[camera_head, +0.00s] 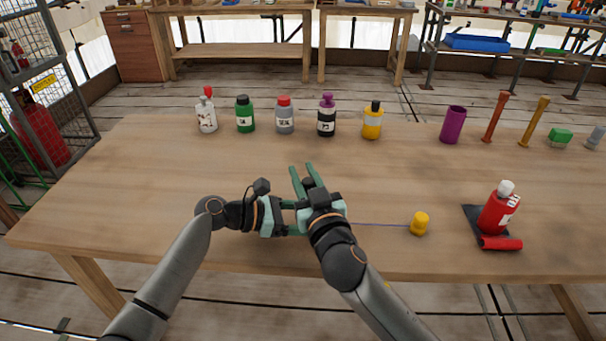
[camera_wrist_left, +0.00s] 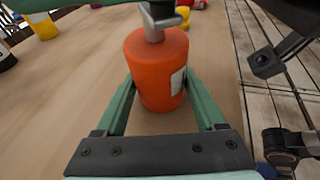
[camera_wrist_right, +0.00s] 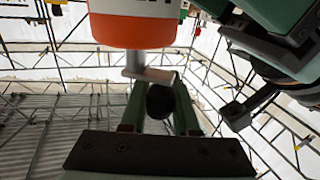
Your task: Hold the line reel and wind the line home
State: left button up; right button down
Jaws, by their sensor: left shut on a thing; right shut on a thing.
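The line reel is an orange cylinder with a white label (camera_wrist_left: 157,75), between the fingers of my left gripper (camera_wrist_left: 158,95). A silver crank (camera_wrist_left: 153,28) sits on its end. In the right wrist view the reel (camera_wrist_right: 135,30) shows at the top, with the crank (camera_wrist_right: 150,74) below it. My right gripper (camera_wrist_right: 159,95) is shut on the crank's dark knob (camera_wrist_right: 160,101). In the head view my left gripper (camera_head: 290,218) and right gripper (camera_head: 304,172) are close together and hide the reel. A thin blue line (camera_head: 380,225) runs right to a yellow cylinder (camera_head: 419,223).
Several bottles, including a green one (camera_head: 245,115), stand along the table's back. A purple cylinder (camera_head: 453,125) and orange post (camera_head: 495,118) stand back right. A red bottle (camera_head: 497,210) and red roll (camera_head: 500,243) are at right on a dark mat (camera_head: 472,213). The left tabletop is clear.

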jog(key=c, duration=0.6)
grip_release()
jog(key=shift+c, duration=0.2)
jog(key=v, duration=0.7)
jog(key=shift+s+d, duration=0.15)
jog(key=shift+s, duration=0.05)
jog(key=shift+c, duration=0.2)
